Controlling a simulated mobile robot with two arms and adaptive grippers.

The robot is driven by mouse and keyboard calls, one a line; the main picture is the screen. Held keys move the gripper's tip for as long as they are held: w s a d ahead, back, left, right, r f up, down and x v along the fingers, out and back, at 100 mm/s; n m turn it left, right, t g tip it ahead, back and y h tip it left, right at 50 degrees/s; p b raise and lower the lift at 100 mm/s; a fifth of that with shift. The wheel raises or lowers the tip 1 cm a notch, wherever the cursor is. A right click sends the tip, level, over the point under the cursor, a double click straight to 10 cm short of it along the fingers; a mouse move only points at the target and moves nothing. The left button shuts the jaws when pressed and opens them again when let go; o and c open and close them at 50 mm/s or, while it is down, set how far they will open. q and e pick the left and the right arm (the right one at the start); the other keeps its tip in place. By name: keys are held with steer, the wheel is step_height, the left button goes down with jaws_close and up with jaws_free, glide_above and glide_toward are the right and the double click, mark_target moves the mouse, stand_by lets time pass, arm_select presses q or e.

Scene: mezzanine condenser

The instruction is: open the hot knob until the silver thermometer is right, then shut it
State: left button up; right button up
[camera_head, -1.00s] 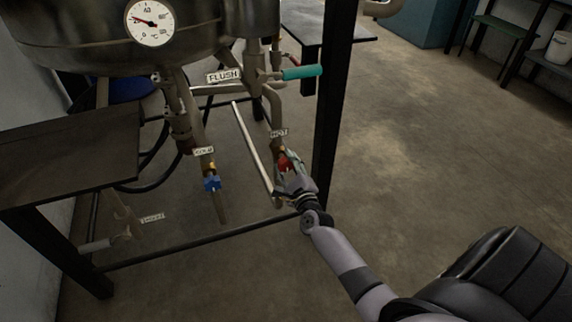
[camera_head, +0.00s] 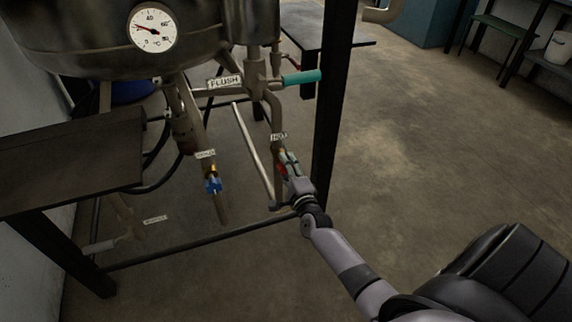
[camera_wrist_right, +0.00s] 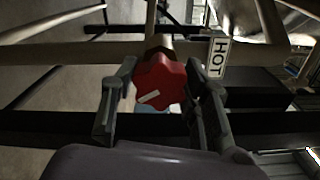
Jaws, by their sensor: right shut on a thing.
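The hot knob is a red lobed knob with a white mark, seen in the head view (camera_head: 282,170) and in the right wrist view (camera_wrist_right: 160,82). My right gripper (camera_head: 287,163) is shut on it, one finger on each side in the wrist view (camera_wrist_right: 160,95). In the wrist view the white mark slants at the knob's lower left. The HOT label (camera_wrist_right: 219,54) is beside it. The silver thermometer (camera_head: 154,28) is a round white dial on the metal vessel. Its red needle points left and slightly up; the exact reading is too small to tell. My left gripper is not in view.
A blue knob (camera_head: 213,185) hangs on the pipe left of the hot one. A teal handle (camera_head: 302,77) beside the FLUSH label (camera_head: 224,83) sticks out above. A dark frame post (camera_head: 331,120) stands close right of my gripper.

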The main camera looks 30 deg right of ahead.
steer(key=n+p, duration=0.2)
steer(key=n, duration=0.3)
steer(key=shift+n, duration=0.3)
steer(key=n+p, duration=0.2)
steer(key=n, duration=0.4)
arm_select(q)
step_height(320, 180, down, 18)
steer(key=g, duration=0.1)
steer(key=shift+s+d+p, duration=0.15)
steer(key=shift+p, duration=0.3)
arm_select(e)
steer(key=shift+n, duration=1.7)
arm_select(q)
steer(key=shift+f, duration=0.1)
arm_select(e)
steer(key=o, duration=1.2)
steer(key=shift+c, duration=0.2)
steer(key=v, duration=1.2)
